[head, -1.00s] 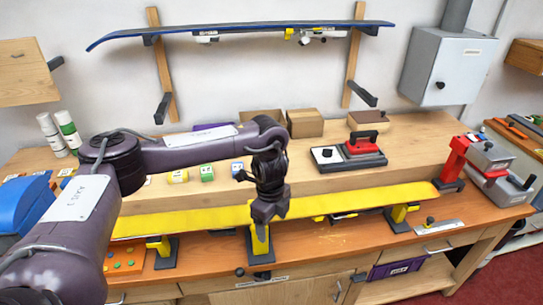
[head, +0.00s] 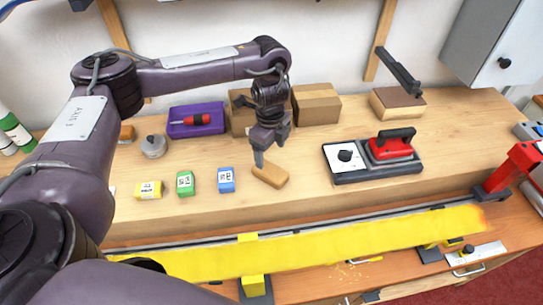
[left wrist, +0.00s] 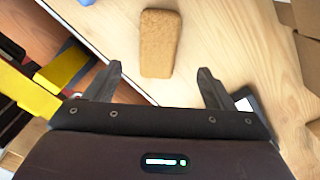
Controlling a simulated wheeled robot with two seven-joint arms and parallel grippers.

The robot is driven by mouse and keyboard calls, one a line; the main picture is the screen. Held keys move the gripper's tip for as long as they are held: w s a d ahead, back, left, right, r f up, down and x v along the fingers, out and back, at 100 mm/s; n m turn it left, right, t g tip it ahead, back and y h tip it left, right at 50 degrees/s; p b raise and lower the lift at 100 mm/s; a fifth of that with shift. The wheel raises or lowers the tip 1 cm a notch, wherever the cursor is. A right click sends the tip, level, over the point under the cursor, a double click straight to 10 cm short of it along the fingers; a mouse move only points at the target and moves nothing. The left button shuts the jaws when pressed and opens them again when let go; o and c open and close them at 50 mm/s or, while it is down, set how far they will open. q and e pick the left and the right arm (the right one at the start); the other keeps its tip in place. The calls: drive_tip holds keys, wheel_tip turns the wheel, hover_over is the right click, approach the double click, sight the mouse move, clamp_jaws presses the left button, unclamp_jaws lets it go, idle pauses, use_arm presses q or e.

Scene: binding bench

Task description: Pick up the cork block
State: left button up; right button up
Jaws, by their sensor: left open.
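The cork block (head: 270,174) is a small tan, rounded block lying on the raised wooden bench top, near its front edge. My left gripper (head: 268,152) points down just above and behind it, one finger reaching near its left end. In the left wrist view the cork block (left wrist: 160,40) lies ahead, between the lines of the two spread fingers (left wrist: 159,72). The jaws are open and empty, with a gap on either side of the block. My right gripper is out of view.
Yellow, green and blue labelled small boxes (head: 185,183) stand left of the block. A purple tray (head: 183,130) and cardboard boxes (head: 317,105) are behind. A red-handled tool on a black base (head: 372,172) is to the right. A long yellow board (head: 340,241) runs along the front.

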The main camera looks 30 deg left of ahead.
sight(270, 170)
use_arm(q)
drive_tip(key=shift+s+f, duration=0.25)
drive_tip(key=shift+f, duration=0.6)
drive_tip(key=shift+s+f, duration=0.1)
drive_tip(key=shift+f, duration=0.6)
drive_tip(key=f, duration=0.4)
drive_tip(key=shift+w, duration=0.25)
drive_tip(key=shift+f, duration=0.2)
drive_tip(key=shift+c, duration=0.8)
drive_tip(key=c, duration=0.9)
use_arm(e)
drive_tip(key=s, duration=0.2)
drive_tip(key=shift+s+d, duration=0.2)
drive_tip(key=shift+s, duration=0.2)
